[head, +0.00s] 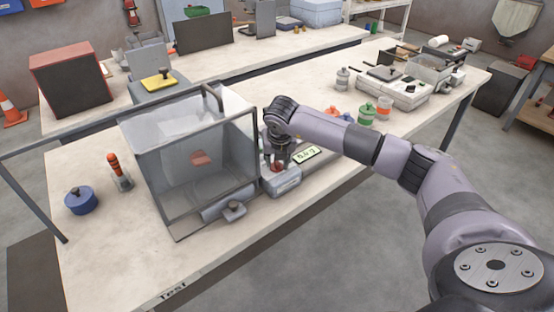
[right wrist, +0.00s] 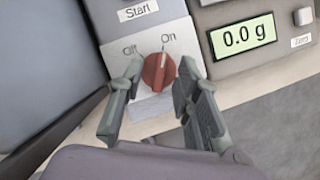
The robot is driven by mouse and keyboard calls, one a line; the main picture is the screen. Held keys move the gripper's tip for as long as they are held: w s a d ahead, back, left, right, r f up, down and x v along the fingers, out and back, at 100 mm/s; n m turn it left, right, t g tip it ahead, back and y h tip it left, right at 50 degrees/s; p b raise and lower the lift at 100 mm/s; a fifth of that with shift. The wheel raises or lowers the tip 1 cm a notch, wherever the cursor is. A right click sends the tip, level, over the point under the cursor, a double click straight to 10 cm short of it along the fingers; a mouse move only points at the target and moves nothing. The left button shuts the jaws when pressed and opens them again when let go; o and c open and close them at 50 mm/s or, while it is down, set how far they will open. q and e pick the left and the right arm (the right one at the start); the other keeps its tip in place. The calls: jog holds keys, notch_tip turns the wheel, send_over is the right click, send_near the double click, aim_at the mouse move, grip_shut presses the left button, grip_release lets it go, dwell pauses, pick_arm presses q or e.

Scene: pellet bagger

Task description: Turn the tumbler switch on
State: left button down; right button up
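The tumbler switch is a red rotary knob (right wrist: 158,72) on a light grey panel (right wrist: 150,106), between the printed labels Off and On. Its pale mark points up and slightly right, toward On. In the head view the knob (head: 277,168) shows small and partly covered under my right gripper (head: 278,160). In the right wrist view my right gripper (right wrist: 158,78) has one finger on each side of the knob. The fingers are apart, with a narrow gap to the knob on either side; contact is not visible. My left gripper is not in view.
A green display (right wrist: 243,37) reading 0.0 g is right of the knob, and a Start label (right wrist: 137,10) is above it. A clear-walled box (head: 190,150) stands close left of my gripper. Colored jars (head: 366,113) stand further right on the table.

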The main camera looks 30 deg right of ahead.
jog(key=v, duration=1.2)
jog(key=shift+s+f, duration=0.1)
jog(key=shift+f, duration=0.05)
